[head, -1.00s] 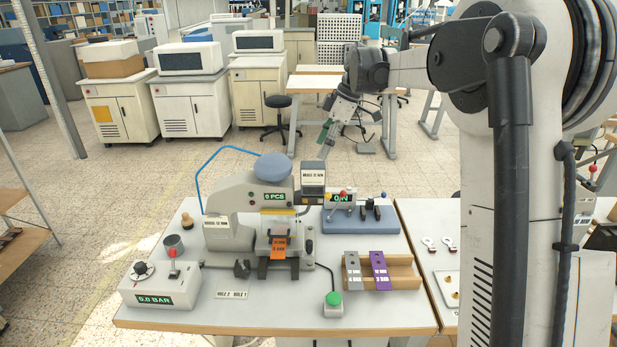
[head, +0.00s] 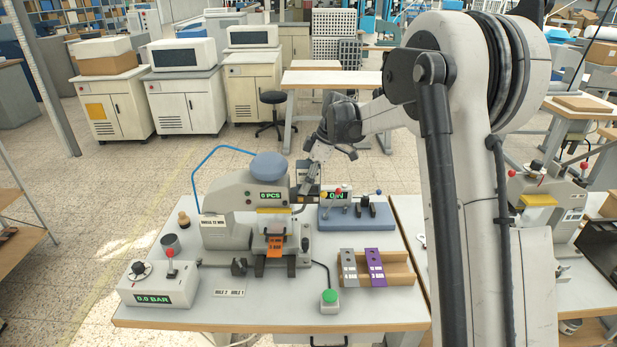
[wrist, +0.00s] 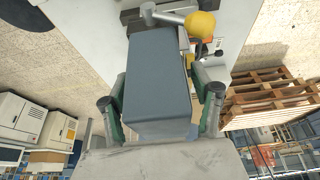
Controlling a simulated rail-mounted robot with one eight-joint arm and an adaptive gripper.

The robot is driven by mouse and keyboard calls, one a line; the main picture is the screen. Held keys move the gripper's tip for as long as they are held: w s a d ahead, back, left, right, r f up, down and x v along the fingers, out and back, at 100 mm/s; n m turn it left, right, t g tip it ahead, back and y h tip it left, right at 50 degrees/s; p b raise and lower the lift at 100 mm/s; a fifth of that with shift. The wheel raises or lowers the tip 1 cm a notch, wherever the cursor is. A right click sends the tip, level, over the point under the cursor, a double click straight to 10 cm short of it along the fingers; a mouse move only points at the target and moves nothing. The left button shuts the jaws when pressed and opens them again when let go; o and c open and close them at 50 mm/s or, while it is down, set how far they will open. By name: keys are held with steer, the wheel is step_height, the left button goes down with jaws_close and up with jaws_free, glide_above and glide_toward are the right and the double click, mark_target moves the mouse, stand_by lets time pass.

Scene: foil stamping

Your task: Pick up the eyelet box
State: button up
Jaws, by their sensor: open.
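A grey-blue box, which I take for the eyelet box (wrist: 158,75), fills the middle of the wrist view. In the head view the box (head: 305,178) stands just right of the press head, partly covered by my arm's end. My gripper (wrist: 161,95) is open, with one finger on each side of the box. The fingers look very close to its sides; I cannot tell whether they touch. In the head view my gripper (head: 312,164) is small and its fingers are hard to make out.
The grey press (head: 240,205) stands close left of the box. A blue fixture with levers (head: 355,216) is close on the right. A wooden rack (head: 400,270) holds grey and purple strips in front. A yellow knob (wrist: 200,24) shows near the box's far end.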

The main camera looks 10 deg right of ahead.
mark_target(298, 163)
steer(key=shift+a+f, duration=0.15)
steer(key=shift+f, duration=0.25)
steer(key=c, duration=1.5)
steer(key=shift+o, duration=0.2)
steer(key=shift+r, duration=0.15)
step_height(298, 163, up, 10)
steer(key=shift+f+b, duration=0.1)
steer(key=shift+b, duration=0.5)
steer(key=shift+r+p, duration=0.7)
steer(key=shift+r, duration=0.8)
steer(key=shift+r, duration=0.1)
